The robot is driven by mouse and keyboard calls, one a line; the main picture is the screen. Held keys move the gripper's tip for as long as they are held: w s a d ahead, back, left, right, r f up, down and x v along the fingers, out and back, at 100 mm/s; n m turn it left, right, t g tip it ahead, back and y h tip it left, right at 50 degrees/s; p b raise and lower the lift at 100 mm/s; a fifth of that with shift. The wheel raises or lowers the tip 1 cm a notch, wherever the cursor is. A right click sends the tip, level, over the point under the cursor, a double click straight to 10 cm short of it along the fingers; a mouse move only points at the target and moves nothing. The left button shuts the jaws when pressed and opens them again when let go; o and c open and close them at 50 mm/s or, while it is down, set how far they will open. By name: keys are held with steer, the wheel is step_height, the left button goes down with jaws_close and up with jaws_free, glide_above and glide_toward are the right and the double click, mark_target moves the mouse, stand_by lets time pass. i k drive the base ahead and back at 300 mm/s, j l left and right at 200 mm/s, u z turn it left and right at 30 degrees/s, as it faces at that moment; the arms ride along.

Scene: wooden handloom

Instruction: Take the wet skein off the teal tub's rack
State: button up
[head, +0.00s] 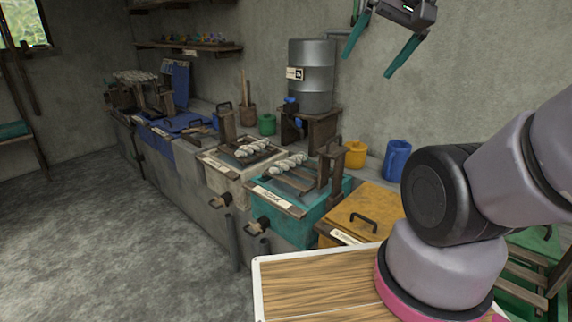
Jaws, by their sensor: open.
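The teal tub (311,223) stands in the row of tubs along the counter, right of centre. A pale twisted skein (288,164) lies at the back of its wooden rack (293,179); I cannot tell from here whether it is wet. A similar pale skein (257,147) lies on the rack of the cream tub (222,180) to the left. My gripper (380,58) is at the top right, high above the counter and well apart from the teal tub. Its two teal fingers are spread wide with nothing between them.
A yellow lidded tub (372,211) adjoins the teal tub on the right, and a wooden post (331,165) rises beside the rack. A metal drum (311,75) on a stand, a yellow bucket (355,154) and a blue jug (397,160) stand behind. The floor at left is clear.

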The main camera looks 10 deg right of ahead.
mark_target(278, 167)
steer(key=i+j+z, duration=0.1)
steer(key=i+j, duration=0.15)
steer(key=i+j+z, duration=0.1)
steer(key=j, duration=0.25)
steer(key=i+j+z, duration=0.1)
steer(key=i+j, duration=0.25)
steer(key=i+j+z, duration=0.1)
steer(key=j, duration=0.25)
steer(key=i+j, duration=0.3)
steer(key=i+j+z, duration=0.15)
steer(key=j, duration=0.25)
